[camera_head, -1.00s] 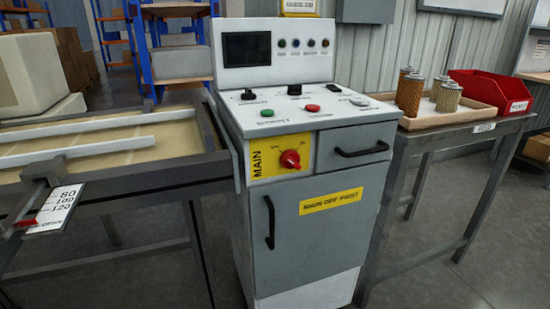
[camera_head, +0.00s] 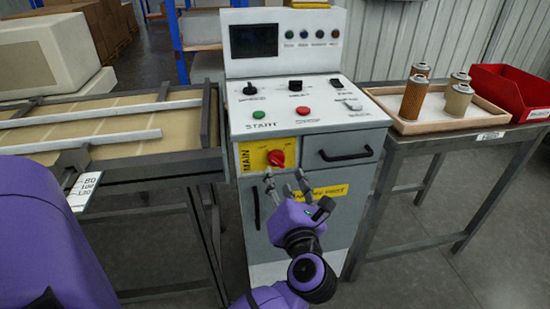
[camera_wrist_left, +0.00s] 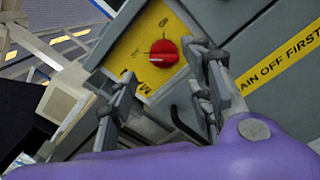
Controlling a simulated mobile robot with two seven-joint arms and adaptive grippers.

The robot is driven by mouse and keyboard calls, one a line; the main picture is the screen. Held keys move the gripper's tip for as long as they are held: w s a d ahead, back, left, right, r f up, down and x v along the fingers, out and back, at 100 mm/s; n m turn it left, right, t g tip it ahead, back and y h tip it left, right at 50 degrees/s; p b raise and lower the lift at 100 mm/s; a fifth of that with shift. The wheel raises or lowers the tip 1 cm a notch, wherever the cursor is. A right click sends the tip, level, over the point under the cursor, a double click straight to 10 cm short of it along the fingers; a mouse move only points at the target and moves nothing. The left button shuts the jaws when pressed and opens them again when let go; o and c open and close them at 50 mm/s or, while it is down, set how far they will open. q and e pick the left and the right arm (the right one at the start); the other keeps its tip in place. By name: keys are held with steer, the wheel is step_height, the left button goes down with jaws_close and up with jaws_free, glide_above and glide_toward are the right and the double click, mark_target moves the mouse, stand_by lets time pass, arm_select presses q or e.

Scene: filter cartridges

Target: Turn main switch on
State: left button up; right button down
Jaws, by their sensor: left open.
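The main switch (camera_head: 276,157) is a red rotary knob on a yellow plate (camera_head: 254,156) marked MAIN, on the front of the grey control cabinet (camera_head: 340,215). In the left wrist view the red knob (camera_wrist_left: 163,53) shows beyond the fingers, its yellow plate (camera_wrist_left: 140,45) around it. My left gripper (camera_head: 287,179) is open and empty, just below and in front of the knob in the head view. It also shows in the left wrist view (camera_wrist_left: 165,90), with the fingers spread and apart from the knob. My right gripper is not seen.
Above the switch, the panel carries a green button (camera_head: 259,115), a red button (camera_head: 303,110) and black knobs. A drawer handle (camera_head: 345,154) sticks out right of the switch. A conveyor table (camera_head: 190,165) stands left; a tray (camera_head: 410,127) with filter cartridges stands right.

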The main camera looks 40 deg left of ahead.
mark_target(276, 164)
arm_select(q)
steer(key=x, duration=0.6)
steer(key=shift+w+a, duration=0.1)
steer(key=shift+w, duration=0.05)
steer(key=shift+w+a, duration=0.3)
steer(key=shift+a, duration=0.05)
steer(key=shift+c, duration=0.3)
